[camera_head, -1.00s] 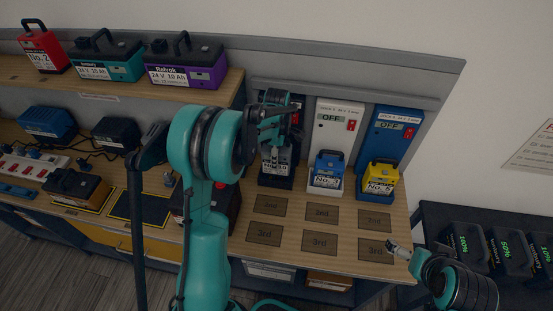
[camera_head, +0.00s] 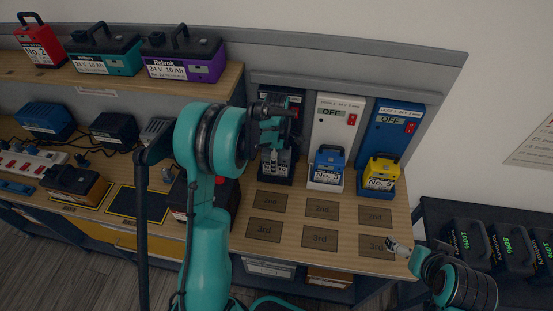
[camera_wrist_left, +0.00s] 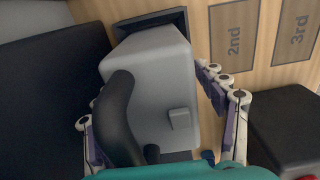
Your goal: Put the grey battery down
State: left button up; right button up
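The grey battery (camera_head: 274,164) stands upright in the black charger (camera_head: 276,181), the leftmost of three. In the left wrist view I look down on its grey case (camera_wrist_left: 155,75) and black handle (camera_wrist_left: 118,115). My left gripper (camera_head: 281,130) is at the battery's top. In the wrist view its fingers (camera_wrist_left: 150,95) are spread on either side of the case, with a visible gap on the right side. The left finger is partly hidden by the handle. My right gripper (camera_head: 399,249) is over the bench's front right corner, away from the battery; its fingers are too small to judge.
A blue battery (camera_head: 328,165) stands in the white charger and a yellow one (camera_head: 380,173) in the blue charger. Marked pads (camera_head: 321,208) in front are empty. A shelf (camera_head: 120,85) holds red, teal and purple batteries. Dark batteries (camera_head: 510,248) stand at far right.

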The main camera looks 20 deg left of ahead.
pick_arm(q)
jog(key=shift+r, duration=0.35)
notch_tip(320, 180, up, 11)
jog(key=p, duration=0.3)
jog(key=shift+f, duration=0.1)
jog(key=shift+s+d+r, duration=0.1)
jog(key=shift+s+r, duration=0.05)
jog(key=shift+r, duration=0.45)
jog(key=s+d+r+m+t, duration=0.3)
jog(key=s+d+r+m, duration=0.3)
jog(key=s+r+m, duration=0.35)
jog(key=s+d+f+m+t, duration=0.1)
jog(key=s+d+m+t, duration=0.1)
jog(key=s+m, duration=0.3)
jog(key=s+d+f+m+t, duration=0.1)
jog(key=s+f+m+t, duration=0.1)
jog(key=s+m, duration=0.4)
jog(key=shift+s+d+f, duration=0.3)
jog(key=shift+s+d, duration=0.1)
jog(key=shift+s, duration=0.35)
jog(key=shift+m, duration=0.25)
